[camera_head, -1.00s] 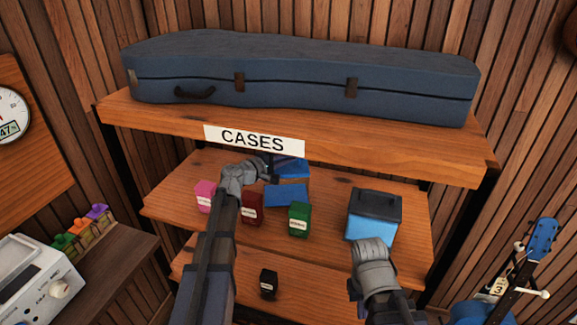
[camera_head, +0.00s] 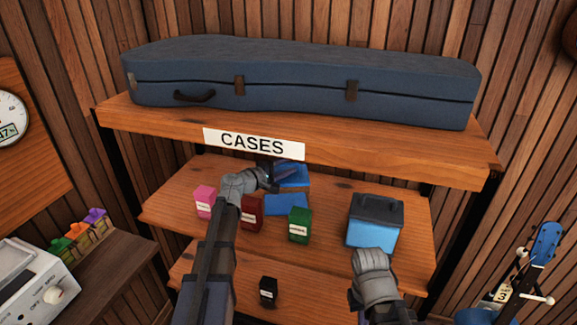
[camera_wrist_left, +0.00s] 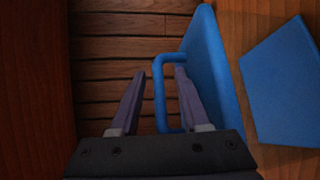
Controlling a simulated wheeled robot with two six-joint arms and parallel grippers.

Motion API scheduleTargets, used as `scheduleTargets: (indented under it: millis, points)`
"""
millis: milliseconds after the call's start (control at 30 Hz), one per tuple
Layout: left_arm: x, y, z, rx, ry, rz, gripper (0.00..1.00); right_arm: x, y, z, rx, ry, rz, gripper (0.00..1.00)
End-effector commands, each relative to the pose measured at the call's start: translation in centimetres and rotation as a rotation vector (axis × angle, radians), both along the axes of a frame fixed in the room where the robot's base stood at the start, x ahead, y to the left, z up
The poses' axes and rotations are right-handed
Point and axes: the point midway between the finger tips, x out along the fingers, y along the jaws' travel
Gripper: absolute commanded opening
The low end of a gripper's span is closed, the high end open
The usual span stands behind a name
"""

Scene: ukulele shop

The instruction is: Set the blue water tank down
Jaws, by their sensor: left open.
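A blue piece with a loop handle, which I take to be the water tank (camera_head: 293,175), is on the middle shelf (camera_head: 345,190) under the CASES sign. My left gripper (camera_head: 282,178) is at its left side. In the left wrist view, the blue body (camera_wrist_left: 212,70) shows edge-on. The left gripper (camera_wrist_left: 158,100) is open, its fingers on either side of the upright bar of the blue handle (camera_wrist_left: 159,95); a gap shows on both sides. My right arm is at lower right; its fingers are hidden.
A flat blue piece (camera_head: 287,204) lies just in front. Pink (camera_head: 205,203), dark red (camera_head: 251,212) and green (camera_head: 299,225) boxes stand near my left arm. A blue box with a dark lid (camera_head: 374,234) stands right. A long blue case (camera_head: 300,80) fills the top shelf.

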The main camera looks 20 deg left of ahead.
Motion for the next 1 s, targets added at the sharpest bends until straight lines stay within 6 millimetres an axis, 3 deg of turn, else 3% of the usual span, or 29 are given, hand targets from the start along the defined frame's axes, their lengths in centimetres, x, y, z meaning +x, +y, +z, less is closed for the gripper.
scheduleTargets:
  millis: [133,500,700,1000]
  points:
    - [-0.2,0.1,0.5,0.000,0.000,0.001,0.46,0.0,0.0,0.5,0.000,0.000,0.000,0.00]
    - [-6.7,3.5,1.5,0.000,-0.001,0.003,0.46,0.0,0.0,1.5,0.000,0.000,0.000,0.00]
    - [-9.2,5.1,1.9,-0.001,0.000,0.002,0.46,0.0,0.0,1.9,0.000,0.000,0.000,0.00]
    - [-10.4,5.8,2.0,0.000,0.000,0.000,0.46,0.0,0.0,2.0,0.000,0.000,0.000,0.00]
